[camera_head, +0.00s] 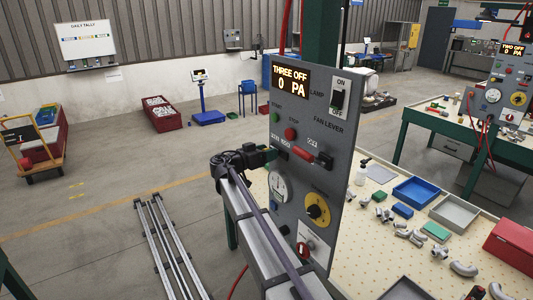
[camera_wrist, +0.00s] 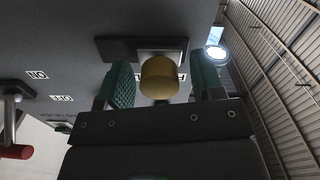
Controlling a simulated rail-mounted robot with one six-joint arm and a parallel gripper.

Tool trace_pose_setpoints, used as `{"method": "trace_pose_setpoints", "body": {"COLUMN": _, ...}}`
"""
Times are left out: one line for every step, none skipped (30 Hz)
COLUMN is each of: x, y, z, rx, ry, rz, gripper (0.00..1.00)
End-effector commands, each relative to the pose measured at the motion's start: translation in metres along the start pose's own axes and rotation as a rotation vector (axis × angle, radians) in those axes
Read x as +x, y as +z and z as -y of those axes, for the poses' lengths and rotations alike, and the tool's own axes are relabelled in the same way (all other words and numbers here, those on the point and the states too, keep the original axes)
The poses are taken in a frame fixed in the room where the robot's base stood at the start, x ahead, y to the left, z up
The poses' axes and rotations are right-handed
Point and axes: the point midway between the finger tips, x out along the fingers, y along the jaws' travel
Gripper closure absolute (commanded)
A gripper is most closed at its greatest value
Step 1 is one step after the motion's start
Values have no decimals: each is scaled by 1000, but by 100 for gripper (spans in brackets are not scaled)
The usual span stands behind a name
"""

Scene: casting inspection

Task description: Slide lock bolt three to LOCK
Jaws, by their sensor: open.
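Panel three (camera_head: 300,200) is an upright grey control board whose display reads "THREE OFF 0 PA". My gripper (camera_head: 270,153) is at the panel's left side, below the start and stop buttons. In the wrist view, a round brass knob (camera_wrist: 159,78), seemingly the lock bolt's, stands on a pale plate in a dark slot (camera_wrist: 117,49). My gripper's green fingers are open, one on each side of the knob, with a visible gap on both sides. In the head view, my gripper hides the knob. The bolt's label is too small or covered to read surely.
The red-handled fan lever (camera_head: 325,158) is close right of my gripper; it also shows in the wrist view (camera_wrist: 15,151). Below are a white gauge (camera_head: 278,187) and a yellow dial (camera_head: 317,209). A pegboard bench with trays and pipe fittings stands right.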

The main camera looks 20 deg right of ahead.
Motion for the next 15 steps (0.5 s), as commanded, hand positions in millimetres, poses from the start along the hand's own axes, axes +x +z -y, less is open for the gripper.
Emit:
{"method": "trace_pose_setpoints", "body": {"x": 1, "y": 0, "z": 0, "rx": 0, "ry": 0, "rz": 0, "gripper": 39}}
{"method": "trace_pose_setpoints", "body": {"x": 1, "y": 0, "z": 0, "rx": 0, "ry": 0, "rz": 0, "gripper": 39}}
{"method": "trace_pose_setpoints", "body": {"x": 1, "y": 0, "z": 0, "rx": 0, "ry": -1, "rz": 0, "gripper": 39}}
{"method": "trace_pose_setpoints", "body": {"x": 1, "y": 0, "z": 0, "rx": 0, "ry": -1, "rz": 0, "gripper": 39}}
{"method": "trace_pose_setpoints", "body": {"x": 1, "y": 0, "z": 0, "rx": 0, "ry": -1, "rz": 0, "gripper": 39}}
{"method": "trace_pose_setpoints", "body": {"x": 1, "y": 0, "z": 0, "rx": 0, "ry": -1, "rz": 0, "gripper": 39}}
{"method": "trace_pose_setpoints", "body": {"x": 1, "y": 0, "z": 0, "rx": 0, "ry": -1, "rz": 0, "gripper": 42}}
{"method": "trace_pose_setpoints", "body": {"x": 0, "y": 0, "z": 0, "rx": 0, "ry": -1, "rz": 0, "gripper": 45}}
{"method": "trace_pose_setpoints", "body": {"x": 0, "y": 0, "z": 0, "rx": 0, "ry": -1, "rz": 0, "gripper": 48}}
{"method": "trace_pose_setpoints", "body": {"x": 0, "y": 0, "z": 0, "rx": 0, "ry": -1, "rz": 0, "gripper": 51}}
{"method": "trace_pose_setpoints", "body": {"x": 0, "y": 0, "z": 0, "rx": 0, "ry": -1, "rz": 0, "gripper": 54}}
{"method": "trace_pose_setpoints", "body": {"x": 0, "y": 0, "z": 0, "rx": 0, "ry": -1, "rz": 0, "gripper": 58}}
{"method": "trace_pose_setpoints", "body": {"x": 0, "y": 0, "z": 0, "rx": 0, "ry": -1, "rz": 0, "gripper": 61}}
{"method": "trace_pose_setpoints", "body": {"x": 0, "y": 0, "z": 0, "rx": 0, "ry": -1, "rz": 0, "gripper": 64}}
{"method": "trace_pose_setpoints", "body": {"x": 0, "y": 0, "z": 0, "rx": 0, "ry": -1, "rz": 0, "gripper": 68}}
